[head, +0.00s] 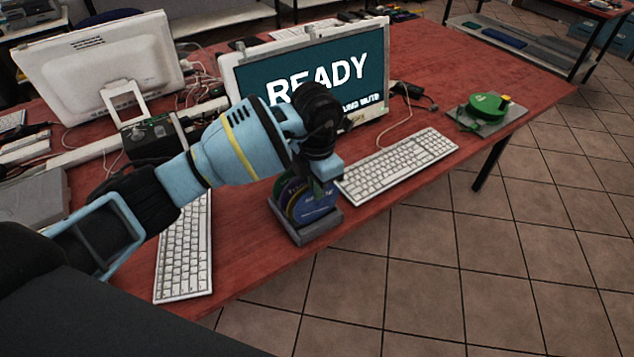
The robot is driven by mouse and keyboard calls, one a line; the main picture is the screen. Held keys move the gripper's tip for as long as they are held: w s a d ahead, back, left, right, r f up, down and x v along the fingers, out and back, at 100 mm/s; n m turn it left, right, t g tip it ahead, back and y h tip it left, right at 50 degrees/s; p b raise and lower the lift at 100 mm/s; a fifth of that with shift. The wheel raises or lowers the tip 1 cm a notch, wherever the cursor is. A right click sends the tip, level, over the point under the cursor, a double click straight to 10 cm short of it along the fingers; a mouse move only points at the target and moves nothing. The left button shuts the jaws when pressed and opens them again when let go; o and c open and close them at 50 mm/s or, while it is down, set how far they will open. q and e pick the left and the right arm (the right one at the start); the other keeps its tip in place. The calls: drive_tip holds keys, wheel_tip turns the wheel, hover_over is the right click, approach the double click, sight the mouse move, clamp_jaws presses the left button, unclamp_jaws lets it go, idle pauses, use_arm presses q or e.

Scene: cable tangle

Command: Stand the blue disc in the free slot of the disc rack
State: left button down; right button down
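The disc rack (318,230) is a small grey holder near the front edge of the red table, in the middle of the head view. A blue disc (312,208) with printing on it stands upright at the rack, and a strip of green shows beside its upper left. My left gripper (319,184) points down right over the top of the discs. Its fingers overlap the upper part of the blue disc, and I cannot tell whether they are shut on it. The gripper hides the discs' tops and most of the slots. My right gripper is not in view.
A monitor reading READY (320,75) stands behind the rack. A white keyboard (400,165) lies close to its right, another keyboard (185,250) to its left. A green round object (487,105) sits on a grey plate at the table's right end. Cables lie behind.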

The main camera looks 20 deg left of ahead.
use_arm(q)
drive_tip(key=c, duration=1.5)
unclamp_jaws()
drive_tip(key=shift+c, duration=0.2)
drive_tip(key=shift+r, duration=0.1)
wheel_tip(320, 180, up, 8)
drive_tip(key=shift+f, duration=0.15)
